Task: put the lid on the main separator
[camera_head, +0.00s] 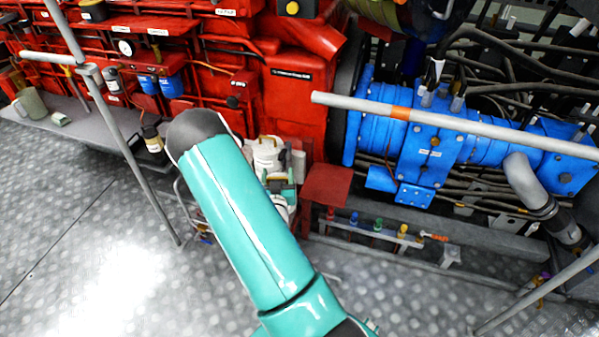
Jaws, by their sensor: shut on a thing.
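My teal arm (245,220) rises from the bottom centre to its grey elbow (197,133) and covers much of the middle. Just beyond it, small teal parts (284,187) look like the end of my arm with my gripper, mostly hidden. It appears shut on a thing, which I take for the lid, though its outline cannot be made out. A white, canister-like unit (267,155) with tan parts on top stands beside these parts, in front of the red engine. It may be the main separator; I cannot tell whether its top is open or covered.
The red engine (300,95) fills the back left. Blue machinery (435,140) stands at the right behind a grey handrail (450,122). Another rail post (125,145) stands at left. A red plate (326,186) juts out near the centre. The metal floor (85,245) at left is clear.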

